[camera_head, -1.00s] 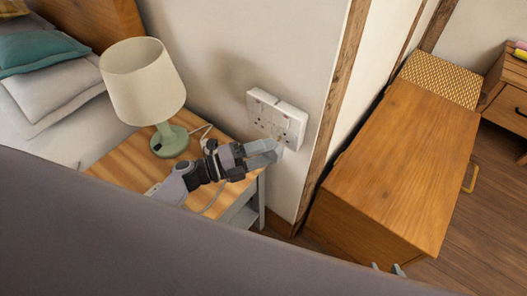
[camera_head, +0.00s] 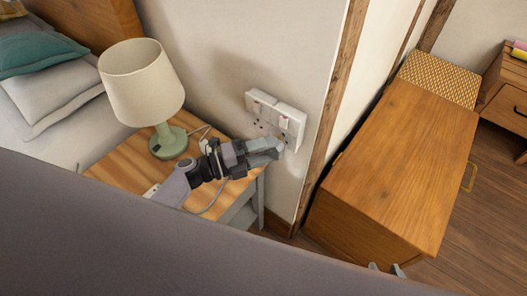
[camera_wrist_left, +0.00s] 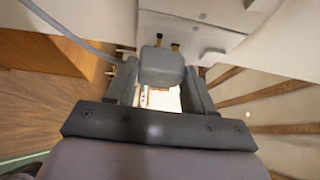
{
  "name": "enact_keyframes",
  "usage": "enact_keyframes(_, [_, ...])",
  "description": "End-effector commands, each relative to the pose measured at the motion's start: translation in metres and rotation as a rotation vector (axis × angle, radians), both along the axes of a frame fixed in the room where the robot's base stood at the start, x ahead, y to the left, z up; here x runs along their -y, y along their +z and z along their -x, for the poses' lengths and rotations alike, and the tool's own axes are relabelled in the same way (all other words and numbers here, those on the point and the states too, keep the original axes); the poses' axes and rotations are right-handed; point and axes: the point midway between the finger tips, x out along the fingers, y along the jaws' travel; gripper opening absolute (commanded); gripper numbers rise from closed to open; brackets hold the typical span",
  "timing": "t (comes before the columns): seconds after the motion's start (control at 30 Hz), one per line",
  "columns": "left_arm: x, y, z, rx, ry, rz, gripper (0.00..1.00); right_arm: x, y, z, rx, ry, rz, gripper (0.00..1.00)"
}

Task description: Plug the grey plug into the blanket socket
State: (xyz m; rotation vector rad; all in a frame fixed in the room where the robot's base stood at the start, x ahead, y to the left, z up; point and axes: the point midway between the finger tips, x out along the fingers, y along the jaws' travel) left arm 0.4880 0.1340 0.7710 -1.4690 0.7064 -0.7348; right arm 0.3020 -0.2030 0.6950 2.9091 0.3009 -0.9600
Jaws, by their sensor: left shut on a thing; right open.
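The grey plug (camera_wrist_left: 162,66) is between the fingers of my left gripper (camera_wrist_left: 165,88), which is shut on it. Its brass pins show uncovered and point towards the white wall socket plate (camera_wrist_left: 205,38). In the head view my left gripper (camera_head: 272,149) is at the lower part of the white double socket (camera_head: 289,122) and hides part of it. The plug is hard to make out there. I cannot tell which outlet is the blanket socket. Only the fingertips of my right gripper (camera_head: 386,268) show at the bottom edge; it is open.
A green lamp (camera_head: 167,141) stands on the wooden bedside table (camera_head: 112,171) left of my left gripper. A grey cord (camera_wrist_left: 62,28) runs at upper left in the wrist view. A wooden post (camera_head: 333,105) and a wooden chest (camera_head: 400,160) are to the right.

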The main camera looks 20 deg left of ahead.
Motion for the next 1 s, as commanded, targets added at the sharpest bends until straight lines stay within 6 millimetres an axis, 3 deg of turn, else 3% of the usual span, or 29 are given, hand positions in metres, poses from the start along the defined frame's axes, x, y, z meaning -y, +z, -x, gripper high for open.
enact_keyframes(0.97, [0.009, 0.0, -0.024, 0.0, 0.0, 0.002, 0.31, 0.0, -0.008, 0.0, -0.001, 0.0, 0.0, 0.43])
enact_keyframes(1.0, [0.009, 0.001, -0.024, 0.0, 0.0, 0.001, 0.56, 0.0, -0.008, 0.0, -0.001, 0.0, 0.0, 0.43])
